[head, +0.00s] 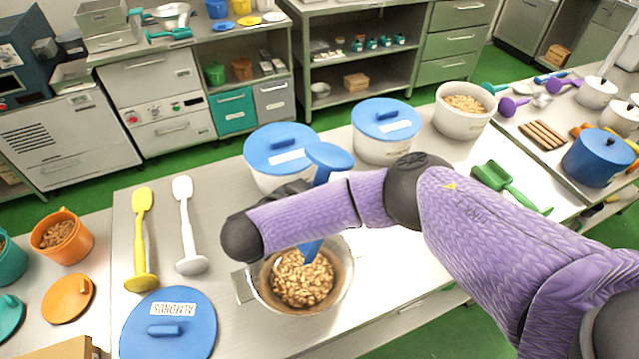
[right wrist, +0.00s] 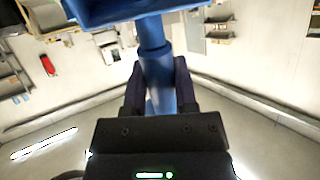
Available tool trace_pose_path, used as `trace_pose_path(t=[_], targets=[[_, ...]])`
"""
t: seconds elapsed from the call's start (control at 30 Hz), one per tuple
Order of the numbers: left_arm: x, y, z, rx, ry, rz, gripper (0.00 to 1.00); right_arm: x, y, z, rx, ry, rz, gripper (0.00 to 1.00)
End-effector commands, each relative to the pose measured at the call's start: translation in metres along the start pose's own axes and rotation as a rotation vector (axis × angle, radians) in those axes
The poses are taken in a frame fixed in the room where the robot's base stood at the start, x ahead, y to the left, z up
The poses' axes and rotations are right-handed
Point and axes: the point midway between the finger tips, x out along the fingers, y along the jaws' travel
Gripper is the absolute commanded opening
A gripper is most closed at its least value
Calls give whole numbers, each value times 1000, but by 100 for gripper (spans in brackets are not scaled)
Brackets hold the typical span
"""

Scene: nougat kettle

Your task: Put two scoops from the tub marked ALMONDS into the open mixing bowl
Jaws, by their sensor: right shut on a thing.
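A blue long-handled tool (head: 328,157) stands steeply tilted, its lower end in or just over the nuts in a steel bowl (head: 343,288). My right gripper (right wrist: 158,85) is shut on its handle; in the head view my purple arm mostly hides the gripper. The right wrist view shows the tool's broad blue end (right wrist: 140,10) beyond the fingers. A blue lid marked ALMONDS (head: 170,333) lies left of the bowl. An open pale tub (head: 462,127) with nuts stands at the back right; I cannot read a label on it. My left gripper is out of view.
Two blue-lidded tubs (head: 280,147) (head: 386,118) stand behind my arm. Yellow (head: 141,235) and white (head: 187,225) tools lie left of the bowl. A green scoop (head: 510,187) lies to the right. A blue pot (head: 598,160) stands on the right-hand table.

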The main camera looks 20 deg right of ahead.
Motion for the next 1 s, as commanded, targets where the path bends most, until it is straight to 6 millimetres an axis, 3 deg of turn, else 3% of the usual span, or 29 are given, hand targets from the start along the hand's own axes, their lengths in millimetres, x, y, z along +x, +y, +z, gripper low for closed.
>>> trace_pose_path(t=[0.33,0.43,0.57,0.7,0.83,1.0], targets=[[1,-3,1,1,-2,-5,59,0,0,1,-1,-1,1,0],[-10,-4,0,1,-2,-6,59,-2,0,-6,10,-49,3,0],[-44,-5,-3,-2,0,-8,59,-8,-1,-23,61,-273,2,0],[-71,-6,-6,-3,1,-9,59,-13,-1,-42,163,-693,3,0],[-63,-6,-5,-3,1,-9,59,-16,-3,-44,231,-1028,-5,0],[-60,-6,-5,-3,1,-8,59,-19,-4,-46,243,-1133,-9,0]])
